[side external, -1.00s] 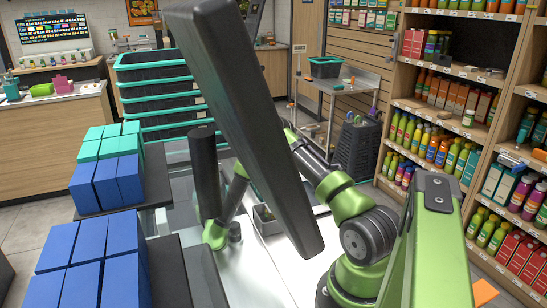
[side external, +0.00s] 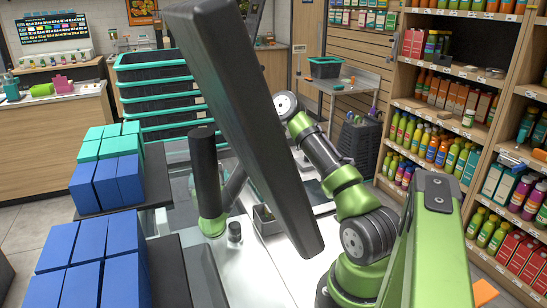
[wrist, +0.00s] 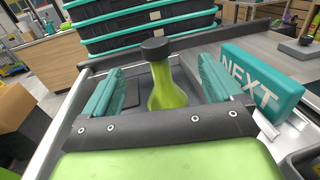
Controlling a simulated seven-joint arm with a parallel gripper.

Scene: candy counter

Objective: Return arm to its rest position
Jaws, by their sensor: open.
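My gripper (wrist: 160,66) shows in the wrist view with its two teal fingers spread wide apart. A green bottle with a dark cap (wrist: 164,88) stands upright in the gap between the fingers as seen from the wrist; I see no finger touching it, and its depth from the fingers is hard to judge. In the side view my arm is bent with its elbow raised, behind a tall dark panel (side external: 245,125). The panel and a dark post (side external: 203,170) hide much of my forearm and gripper there.
A teal "NEXT" bar (wrist: 262,82) lies right of the gripper. Stacked teal-rimmed crates (side external: 160,95) stand behind the counter. Blue boxes (side external: 92,255) and teal boxes (side external: 105,140) fill the left side. Stocked shelves (side external: 455,70) stand on the right.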

